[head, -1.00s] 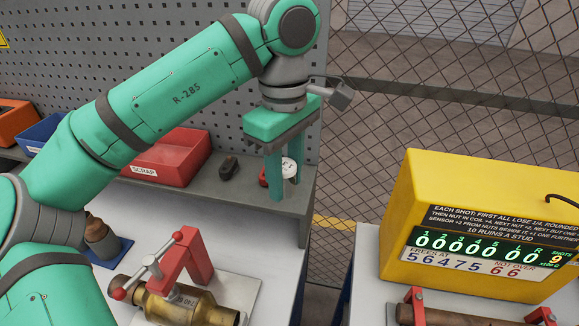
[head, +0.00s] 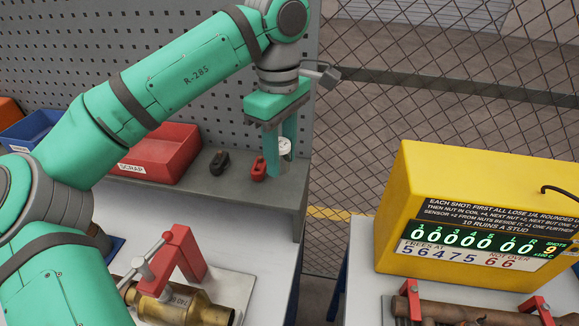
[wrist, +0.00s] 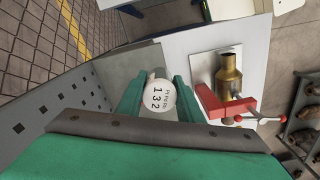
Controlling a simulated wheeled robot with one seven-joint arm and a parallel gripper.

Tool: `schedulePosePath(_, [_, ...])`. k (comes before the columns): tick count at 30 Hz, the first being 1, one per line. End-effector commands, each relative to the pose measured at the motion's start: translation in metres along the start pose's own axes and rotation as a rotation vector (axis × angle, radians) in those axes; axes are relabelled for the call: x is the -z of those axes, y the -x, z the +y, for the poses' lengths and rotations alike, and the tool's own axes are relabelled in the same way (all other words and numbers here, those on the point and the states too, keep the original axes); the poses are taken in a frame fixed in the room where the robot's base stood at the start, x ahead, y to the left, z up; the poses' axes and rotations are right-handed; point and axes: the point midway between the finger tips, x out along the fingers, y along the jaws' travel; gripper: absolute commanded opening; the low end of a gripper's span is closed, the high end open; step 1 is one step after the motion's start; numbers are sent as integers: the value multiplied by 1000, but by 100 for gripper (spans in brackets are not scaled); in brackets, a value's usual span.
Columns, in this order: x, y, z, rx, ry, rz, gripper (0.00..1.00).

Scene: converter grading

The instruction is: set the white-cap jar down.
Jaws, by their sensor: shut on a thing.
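The white-cap jar (head: 284,148) is between the two green fingers of my gripper (head: 279,158), over the right end of the grey shelf. My gripper points down and is shut on the jar. In the wrist view the round white cap (wrist: 160,96), marked 132, shows between the fingertips (wrist: 158,98). The near finger hides part of the jar's body in the head view. I cannot tell whether its base touches the shelf.
A small red object (head: 258,168) and a black one (head: 219,163) stand on the shelf left of the jar, near the red SCRAP bin (head: 160,152). A brass part (head: 190,309) with a red clamp (head: 184,258) is in front. The yellow box (head: 480,215) is at right.

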Motion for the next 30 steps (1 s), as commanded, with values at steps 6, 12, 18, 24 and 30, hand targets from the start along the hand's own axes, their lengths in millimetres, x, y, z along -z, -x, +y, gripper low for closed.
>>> schedulePosePath(6, [14, -25, 41, 2, -3, 1, 6])
schedulePosePath(12, [24, -54, 63, 0, -3, 2, 6])
schedulePosePath(18, [29, -66, 72, -1, -1, 1, 6])
schedulePosePath(24, [37, -83, 75, 1, 7, -1, 6])
schedulePosePath(30, [34, -101, 77, 0, 2, 1, 6])
